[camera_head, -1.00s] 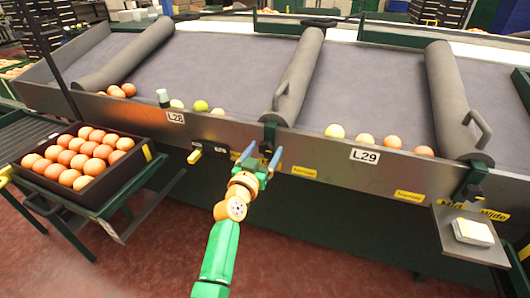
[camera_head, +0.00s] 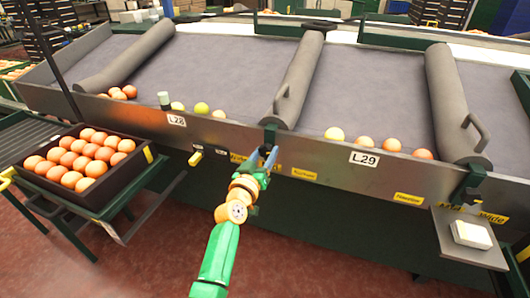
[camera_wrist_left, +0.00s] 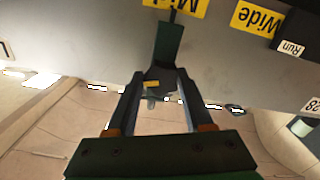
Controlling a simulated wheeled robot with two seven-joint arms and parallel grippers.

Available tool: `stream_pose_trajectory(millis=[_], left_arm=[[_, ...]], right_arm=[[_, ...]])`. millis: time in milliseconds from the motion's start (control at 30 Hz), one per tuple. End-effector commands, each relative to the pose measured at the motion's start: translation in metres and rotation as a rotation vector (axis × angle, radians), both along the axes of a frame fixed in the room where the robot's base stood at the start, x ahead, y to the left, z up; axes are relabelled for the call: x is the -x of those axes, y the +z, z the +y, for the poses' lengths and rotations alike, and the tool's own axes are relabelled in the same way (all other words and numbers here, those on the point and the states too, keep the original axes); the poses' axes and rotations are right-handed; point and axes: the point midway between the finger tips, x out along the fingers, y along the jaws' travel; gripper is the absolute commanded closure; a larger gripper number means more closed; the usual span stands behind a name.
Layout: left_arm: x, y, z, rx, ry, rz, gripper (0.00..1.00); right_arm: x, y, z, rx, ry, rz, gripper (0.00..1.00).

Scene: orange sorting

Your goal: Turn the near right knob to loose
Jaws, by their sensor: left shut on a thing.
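A dark green knob (camera_head: 269,134) sits on the grey front rail under the near end of the middle padded divider. In the left wrist view, the dark knob (camera_wrist_left: 155,73) with a small yellow mark lies between my fingertips. My left gripper (camera_head: 264,155) is at this knob, its blue fingers closed in around it; it also shows in the left wrist view (camera_wrist_left: 160,82). The knob's lower part is partly hidden by the fingers. Another dark green knob (camera_head: 468,185) sits under the right divider, away from my gripper. My right gripper is out of view.
The grey rail (camera_head: 330,155) carries labels L28 and L29 and yellow tags. Oranges lie along it on the belt (camera_head: 220,70). A black crate (camera_head: 120,177) of oranges stands at left. A small shelf (camera_head: 450,240) with a white block juts out at right.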

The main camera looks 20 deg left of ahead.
Motion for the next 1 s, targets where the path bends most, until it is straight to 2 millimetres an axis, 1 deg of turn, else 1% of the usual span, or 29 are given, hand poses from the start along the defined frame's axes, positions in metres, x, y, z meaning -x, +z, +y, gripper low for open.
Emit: stream_pose_trajectory(millis=[33,400,1000], left_arm=[[0.0,0.001,0.0,0.04,0.0,0.002,1.0],[0.0,0.001,0.0,0.394,0.0,0.014,1.0],[0.0,0.001,0.002,0.953,0.001,0.033,1.0]], right_arm=[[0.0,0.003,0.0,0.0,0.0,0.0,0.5],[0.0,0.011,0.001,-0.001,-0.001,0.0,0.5],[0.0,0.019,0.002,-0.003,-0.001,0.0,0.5]])
